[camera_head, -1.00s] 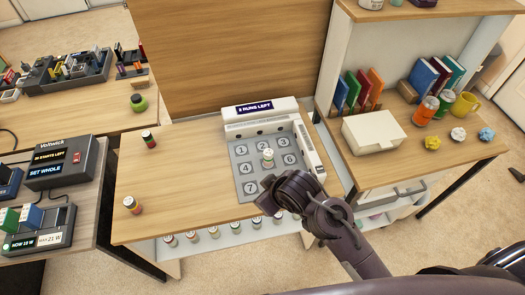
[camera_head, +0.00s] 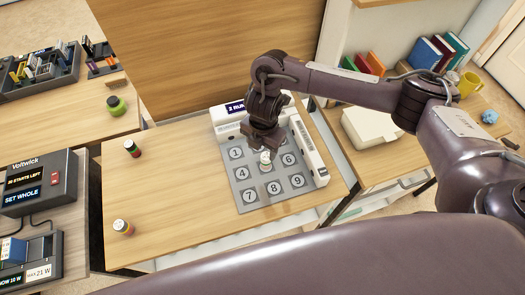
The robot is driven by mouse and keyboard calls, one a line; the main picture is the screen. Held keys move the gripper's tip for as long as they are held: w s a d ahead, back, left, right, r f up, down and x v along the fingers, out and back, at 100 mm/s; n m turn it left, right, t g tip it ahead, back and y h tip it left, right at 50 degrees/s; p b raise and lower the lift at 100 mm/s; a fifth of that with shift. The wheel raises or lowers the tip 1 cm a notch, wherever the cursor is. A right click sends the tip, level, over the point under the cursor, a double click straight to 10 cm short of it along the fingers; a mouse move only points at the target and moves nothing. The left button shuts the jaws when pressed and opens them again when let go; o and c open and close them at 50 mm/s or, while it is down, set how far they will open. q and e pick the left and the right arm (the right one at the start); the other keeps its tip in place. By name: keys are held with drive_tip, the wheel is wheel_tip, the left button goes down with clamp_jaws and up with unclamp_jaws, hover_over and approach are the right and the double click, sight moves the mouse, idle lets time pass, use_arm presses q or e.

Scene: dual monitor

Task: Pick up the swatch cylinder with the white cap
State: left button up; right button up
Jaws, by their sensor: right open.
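A small swatch cylinder with a white cap (camera_head: 265,157) stands upright on the grey numbered pad (camera_head: 243,206), about on its middle spot. My right gripper (camera_head: 264,148) points down just above and behind that cylinder, open and with nothing visible between its fingers. I cannot tell whether the fingers touch the cap. A cylinder with a dark cap (camera_head: 132,148) stands at the left back of the table. My left gripper is not in view.
A white console (camera_head: 312,158) with a display edges the pad at the back and right, close to my right arm. A wooden board rises behind the table (camera_head: 180,190). A white box (camera_head: 370,128) sits on the right-hand desk. The table's left half is mostly clear.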

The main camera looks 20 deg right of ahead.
sight(266, 156)
drive_tip(key=shift+d+f+b, duration=0.55)
drive_tip(key=shift+f, duration=0.35)
drive_tip(key=shift+s+f, duration=0.1)
drive_tip(key=shift+f, duration=0.3)
wheel_tip(266, 156, down, 5)
drive_tip(key=shift+r+b, duration=0.1)
drive_tip(key=shift+b, duration=0.85)
drive_tip(key=shift+r, duration=0.1)
drive_tip(key=c, duration=1.1)
